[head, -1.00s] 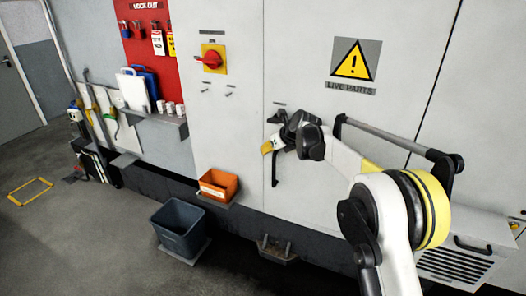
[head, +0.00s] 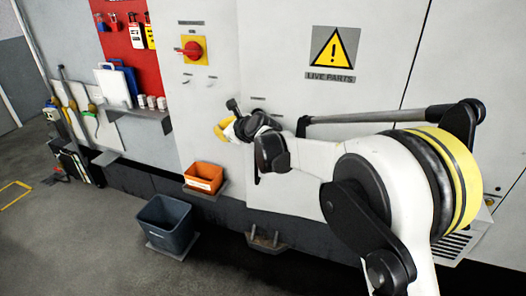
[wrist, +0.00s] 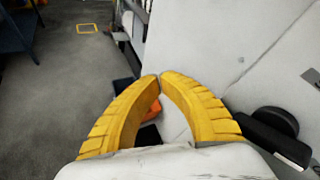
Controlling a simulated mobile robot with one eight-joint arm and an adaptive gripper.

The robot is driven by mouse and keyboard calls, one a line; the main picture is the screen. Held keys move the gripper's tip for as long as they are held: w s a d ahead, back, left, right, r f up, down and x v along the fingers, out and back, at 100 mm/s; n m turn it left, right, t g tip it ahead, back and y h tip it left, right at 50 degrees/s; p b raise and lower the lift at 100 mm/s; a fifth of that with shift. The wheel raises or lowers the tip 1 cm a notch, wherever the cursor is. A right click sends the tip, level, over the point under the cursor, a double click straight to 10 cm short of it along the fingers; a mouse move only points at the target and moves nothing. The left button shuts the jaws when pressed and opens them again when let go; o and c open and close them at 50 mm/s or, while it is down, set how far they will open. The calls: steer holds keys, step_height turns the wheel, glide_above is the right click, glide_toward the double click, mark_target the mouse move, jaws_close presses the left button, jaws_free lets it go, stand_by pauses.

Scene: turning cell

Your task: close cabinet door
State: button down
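The cabinet door (head: 290,70) is a pale grey upright panel with a yellow warning triangle (head: 334,48) and a "LIVE PARTS" label. Its left edge is a thin vertical seam beside the panel with the red switch. It looks about flush in the head view, but I cannot tell whether a small gap remains. My gripper (head: 221,128) is in front of this seam, low on the panel, and my arm hides the door's lower part. In the wrist view, my gripper's yellow fingers (wrist: 160,76) meet at the tips with nothing between them. I cannot tell whether they touch the panel.
A red rotary switch (head: 193,49) on a yellow plate is left of the door. Below are an orange bin (head: 204,177) and a grey-blue bin (head: 167,225) near the floor. A shelf (head: 140,117) with small cups is further left. Open floor lies at the left front.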

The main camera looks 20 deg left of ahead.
steer(key=s+d+f+n+t+h+b, duration=0.1)
steer(key=s+d+f+t+h+b, duration=0.35)
steer(key=d, duration=0.25)
steer(key=s+d+f+n+t+h+b, duration=0.2)
steer(key=s+d+f+t+h+b, duration=0.1)
steer(key=d+f+t+h, duration=0.3)
steer(key=w+r+b, duration=0.1)
steer(key=w+b, duration=0.2)
steer(key=w, duration=1)
steer(key=shift+w+d+y+b, duration=0.2)
steer(key=shift+d+y+b, duration=0.05)
steer(key=shift+y+b, duration=0.1)
steer(key=shift+r, duration=0.1)
steer(key=w+m+h+p, duration=0.1)
steer(key=w, duration=0.5)
steer(key=shift+w+r, duration=0.15)
steer(key=shift+w, duration=0.05)
